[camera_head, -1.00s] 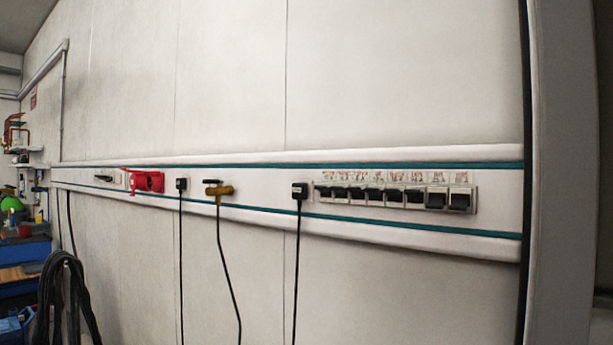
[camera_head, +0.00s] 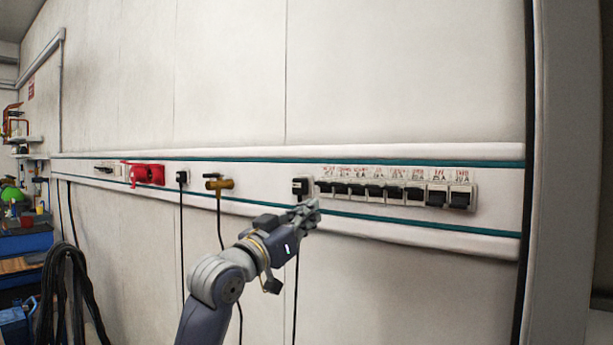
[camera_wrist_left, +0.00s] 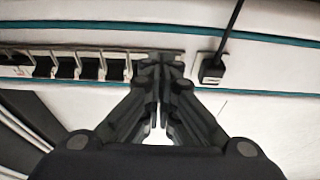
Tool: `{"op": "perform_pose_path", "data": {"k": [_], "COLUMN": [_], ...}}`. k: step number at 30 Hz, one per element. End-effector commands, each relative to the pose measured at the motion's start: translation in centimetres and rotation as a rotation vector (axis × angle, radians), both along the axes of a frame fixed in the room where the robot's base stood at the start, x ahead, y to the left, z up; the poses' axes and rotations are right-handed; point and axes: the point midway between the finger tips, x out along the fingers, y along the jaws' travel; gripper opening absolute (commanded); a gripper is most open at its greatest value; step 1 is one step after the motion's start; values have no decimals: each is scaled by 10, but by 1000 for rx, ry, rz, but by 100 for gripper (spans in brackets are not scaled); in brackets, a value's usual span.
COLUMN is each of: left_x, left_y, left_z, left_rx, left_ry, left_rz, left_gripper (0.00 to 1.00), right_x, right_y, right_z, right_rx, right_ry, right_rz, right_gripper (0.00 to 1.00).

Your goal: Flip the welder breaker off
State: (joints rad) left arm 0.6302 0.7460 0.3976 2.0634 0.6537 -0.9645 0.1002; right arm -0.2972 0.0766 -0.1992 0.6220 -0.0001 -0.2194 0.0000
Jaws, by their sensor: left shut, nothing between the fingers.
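A row of several black breaker switches (camera_head: 395,192) sits in a pale panel on the wall trunking, with red-marked labels above them too small to read surely. I cannot tell which one is the welder breaker. My left gripper (camera_head: 308,212) is shut and empty, at the left end of the row, just below and right of a black plug. In the left wrist view the shut fingers (camera_wrist_left: 158,66) overlap the end of the breaker row (camera_wrist_left: 88,68) and hide the switches there. I cannot tell whether they touch. My right gripper is not in view.
A plug with a hanging black cable (camera_head: 301,185) is close beside my left gripper; it also shows in the left wrist view (camera_wrist_left: 211,69). Further left are a brass fitting (camera_head: 219,184), another plug (camera_head: 182,177) and a red socket (camera_head: 148,174). A post (camera_head: 562,180) stands at right.

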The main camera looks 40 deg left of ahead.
Motion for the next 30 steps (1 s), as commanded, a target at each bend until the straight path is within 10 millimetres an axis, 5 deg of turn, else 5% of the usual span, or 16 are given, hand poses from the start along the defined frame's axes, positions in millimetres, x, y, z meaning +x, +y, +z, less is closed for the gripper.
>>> {"op": "perform_pose_path", "data": {"k": [3, 6, 17, 23, 30], "left_x": [-29, -43, -46, -33, 11], "left_y": [8, 10, 11, 13, 18], "left_z": [51, 70, 75, 84, 109], "left_rx": [6, 6, 6, 4, 2], "left_ry": [-105, -148, -160, -158, -158], "left_rz": [0, -1, -1, -2, -2], "left_gripper": [0, 0, 0, 0, 0], "right_x": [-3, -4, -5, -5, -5], "right_y": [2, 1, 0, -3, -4], "right_z": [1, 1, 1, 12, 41], "right_rx": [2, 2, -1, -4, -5], "right_ry": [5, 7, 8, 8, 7], "right_rz": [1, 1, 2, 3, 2], "right_gripper": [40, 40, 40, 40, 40]}}
